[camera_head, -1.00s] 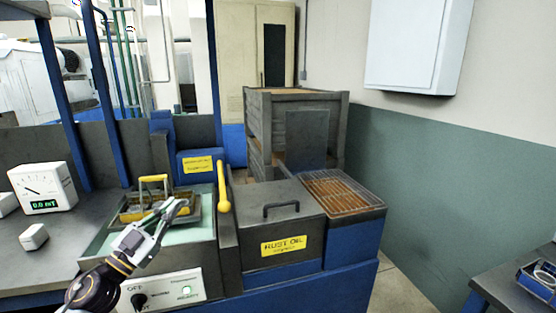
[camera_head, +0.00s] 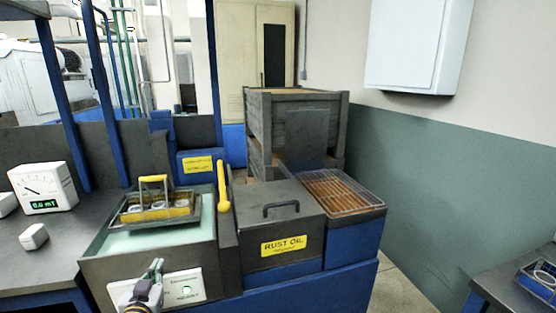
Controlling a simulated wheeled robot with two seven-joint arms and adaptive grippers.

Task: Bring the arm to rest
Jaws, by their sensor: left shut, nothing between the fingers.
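My left gripper (camera_head: 156,268) is low in the head view, in front of the control panel (camera_head: 184,287) of the demagnetizing-style unit with the pale green top (camera_head: 190,233). Its fingers are together with nothing between them, and it covers the left part of the panel. A tray with a yellow handle (camera_head: 153,182) sits on the pale green top and holds several metal rings (camera_head: 158,207). The gripper is apart from the tray. My right gripper does not show.
A yellow lever (camera_head: 223,188) stands right of the tray. The rust oil box (camera_head: 280,222) has its lid closed. A wire rack (camera_head: 343,192) is right of it. A meter (camera_head: 43,187) and a small white block (camera_head: 34,237) stand on the left bench.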

